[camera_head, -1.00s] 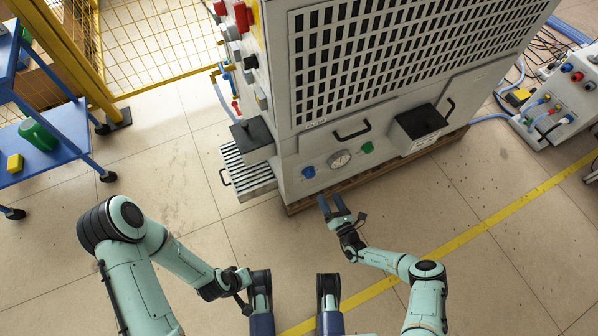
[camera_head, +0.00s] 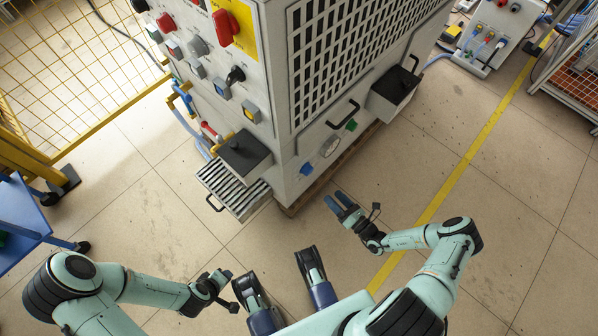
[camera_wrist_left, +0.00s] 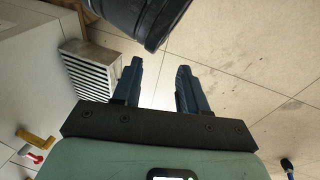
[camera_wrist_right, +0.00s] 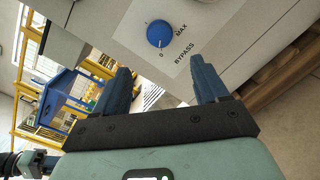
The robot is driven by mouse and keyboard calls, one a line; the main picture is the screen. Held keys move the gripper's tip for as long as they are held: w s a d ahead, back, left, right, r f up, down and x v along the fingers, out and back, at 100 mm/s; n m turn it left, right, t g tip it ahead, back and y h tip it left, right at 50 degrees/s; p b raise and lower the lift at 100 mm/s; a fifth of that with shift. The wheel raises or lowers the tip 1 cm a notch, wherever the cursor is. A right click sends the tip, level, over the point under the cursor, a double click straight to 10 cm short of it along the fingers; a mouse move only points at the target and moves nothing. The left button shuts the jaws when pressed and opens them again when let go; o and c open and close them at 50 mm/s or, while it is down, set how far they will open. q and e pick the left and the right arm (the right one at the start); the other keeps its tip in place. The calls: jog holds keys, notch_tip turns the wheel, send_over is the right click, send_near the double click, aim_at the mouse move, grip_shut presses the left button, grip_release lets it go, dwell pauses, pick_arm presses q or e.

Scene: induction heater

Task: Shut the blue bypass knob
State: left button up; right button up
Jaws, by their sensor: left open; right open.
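The blue bypass knob (camera_head: 306,169) sits low on the grey heater cabinet's front face. In the right wrist view the round blue knob (camera_wrist_right: 160,33) is on a white label marked 0, MAX and BYPASS; I cannot clearly make out its setting. My right gripper (camera_head: 338,201) is open and empty, in front of the cabinet and apart from the knob. Its two blue fingers (camera_wrist_right: 158,82) point toward the panel, below the knob in that view. My left gripper (camera_head: 222,277) is open and empty over the floor, away from the knob; its fingers show in the left wrist view (camera_wrist_left: 158,75).
A gauge (camera_head: 330,146) and a green knob (camera_head: 351,125) sit beside the blue knob. A black-topped box (camera_head: 243,153) and a slatted tray (camera_head: 222,188) project at the cabinet's left corner. Black handles stick out above. The floor in front is clear.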

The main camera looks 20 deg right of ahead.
jog(key=b, duration=0.2)
send_near(310, 173)
jog(key=x, duration=0.7)
jog(key=shift+w+a, duration=0.1)
jog(key=shift+w, duration=0.25)
pick_arm(q)
jog(key=shift+g, duration=0.3)
jog(key=shift+s+a+f+b, duration=0.15)
jog(key=shift+a+f, duration=0.15)
jog(key=shift+f, duration=0.4)
jog(key=shift+s+a+f+b, duration=0.1)
jog(key=shift+a+f, duration=0.2)
jog(key=shift+f, duration=0.35)
jog(key=shift+s+a+f+b, duration=0.15)
jog(key=shift+a+f, duration=0.15)
jog(key=shift+f, duration=0.4)
pick_arm(e)
jog(key=shift+w+a, duration=0.15)
jog(key=shift+w, duration=0.5)
